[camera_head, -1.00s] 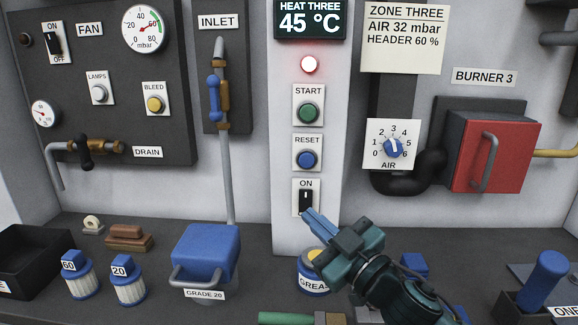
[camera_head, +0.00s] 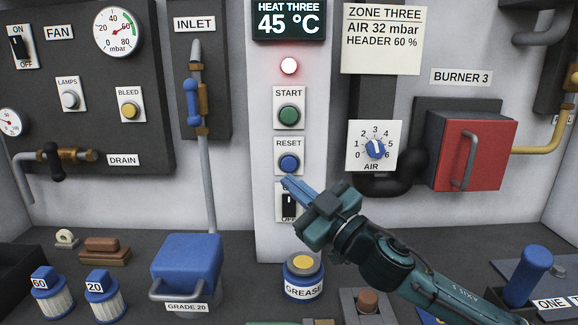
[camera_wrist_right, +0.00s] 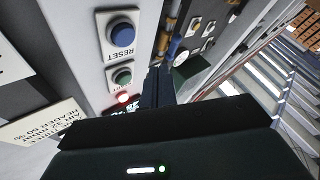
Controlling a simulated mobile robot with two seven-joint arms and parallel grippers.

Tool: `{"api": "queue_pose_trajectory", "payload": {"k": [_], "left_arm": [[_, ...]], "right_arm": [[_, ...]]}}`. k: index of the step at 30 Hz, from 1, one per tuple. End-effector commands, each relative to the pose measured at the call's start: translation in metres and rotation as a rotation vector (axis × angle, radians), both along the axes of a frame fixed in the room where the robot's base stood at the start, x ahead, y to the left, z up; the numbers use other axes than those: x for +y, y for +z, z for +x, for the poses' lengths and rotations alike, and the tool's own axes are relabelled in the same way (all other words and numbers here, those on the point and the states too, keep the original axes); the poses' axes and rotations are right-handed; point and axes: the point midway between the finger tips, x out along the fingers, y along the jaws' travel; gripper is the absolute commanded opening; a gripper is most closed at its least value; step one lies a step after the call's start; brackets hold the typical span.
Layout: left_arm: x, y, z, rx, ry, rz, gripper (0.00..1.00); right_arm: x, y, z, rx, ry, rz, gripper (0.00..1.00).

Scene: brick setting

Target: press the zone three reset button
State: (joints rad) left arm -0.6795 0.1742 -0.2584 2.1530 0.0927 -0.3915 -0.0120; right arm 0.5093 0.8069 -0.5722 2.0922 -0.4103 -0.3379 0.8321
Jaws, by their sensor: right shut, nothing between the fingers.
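The blue RESET button (camera_head: 289,164) sits on a white plate on the pale column, below the green START button (camera_head: 289,115). My right gripper (camera_head: 286,181) is shut and empty. Its fingertips are just below the blue button in the head view, over the top of the ON/OFF switch (camera_head: 288,205), which they partly cover. I cannot tell whether they touch anything. In the right wrist view the blue button (camera_wrist_right: 122,34) and the green button (camera_wrist_right: 122,77) show to the left of the fingers (camera_wrist_right: 157,85). My left gripper is not in view.
A lit red lamp (camera_head: 289,66) is above START, under the HEAT THREE display (camera_head: 289,22). The AIR dial (camera_head: 375,149) and red burner door (camera_head: 468,153) are to the right. A grease tin (camera_head: 303,280) and blue box (camera_head: 187,263) stand on the bench.

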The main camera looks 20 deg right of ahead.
Motion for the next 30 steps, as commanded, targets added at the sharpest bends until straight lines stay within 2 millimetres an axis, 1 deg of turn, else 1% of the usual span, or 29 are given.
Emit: {"api": "queue_pose_trajectory", "payload": {"k": [1, 6, 12, 16, 30], "left_arm": [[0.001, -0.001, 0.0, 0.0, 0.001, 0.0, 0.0], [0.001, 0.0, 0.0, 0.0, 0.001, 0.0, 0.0], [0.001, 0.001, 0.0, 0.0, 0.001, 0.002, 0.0], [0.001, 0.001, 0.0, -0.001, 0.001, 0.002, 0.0], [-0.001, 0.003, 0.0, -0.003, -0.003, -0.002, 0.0]], "right_arm": [[-0.002, 0.0, 0.008, -0.001, -0.001, -0.001, 0.0], [-0.008, 0.001, 0.028, 0.0, -0.001, 0.001, 0.0], [-0.012, 0.0, 0.042, 0.0, 0.0, 0.001, 0.0], [-0.013, 0.0, 0.045, 0.0, 0.0, 0.001, 0.0], [-0.013, 0.0, 0.045, 0.0, 0.001, 0.0, 0.0]]}}
